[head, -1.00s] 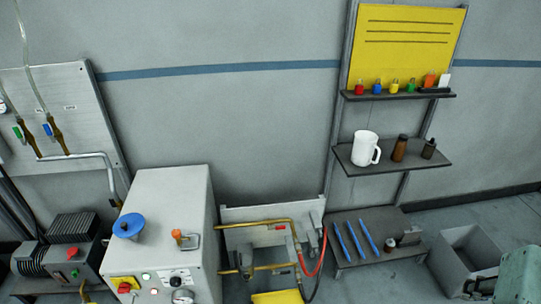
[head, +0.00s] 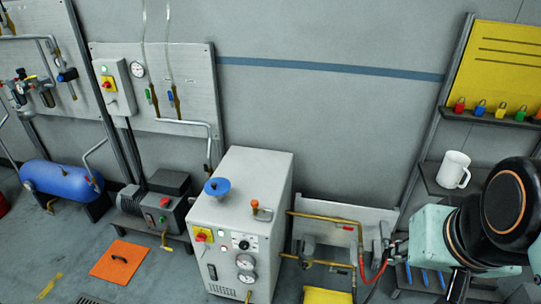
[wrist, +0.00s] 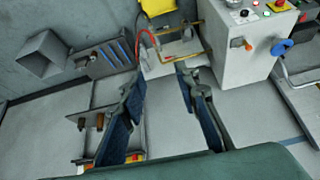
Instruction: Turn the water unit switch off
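A light grey cabinet unit (head: 235,180) stands in the middle of the head view. Its sloped front has a red rotary handle on a yellow plate (head: 203,235), with small lamps, a dial and gauges below and beside it. No label naming the water unit is readable. The cabinet also shows upside down at the top right of the wrist view (wrist: 230,50), with the red and yellow switch (wrist: 277,5) at the top edge. My gripper (wrist: 163,88) is open and empty in the wrist view, its two dark fingers well apart and clear of the cabinet.
A second red and yellow switch sits on a grey wall box (head: 109,84). A blue handwheel (head: 217,187) and an orange-tipped lever (head: 256,206) are on the cabinet top. Brass pipes (head: 325,218) run right of it. A motor pump (head: 155,205) stands left, with an orange mat (head: 121,262) on the floor.

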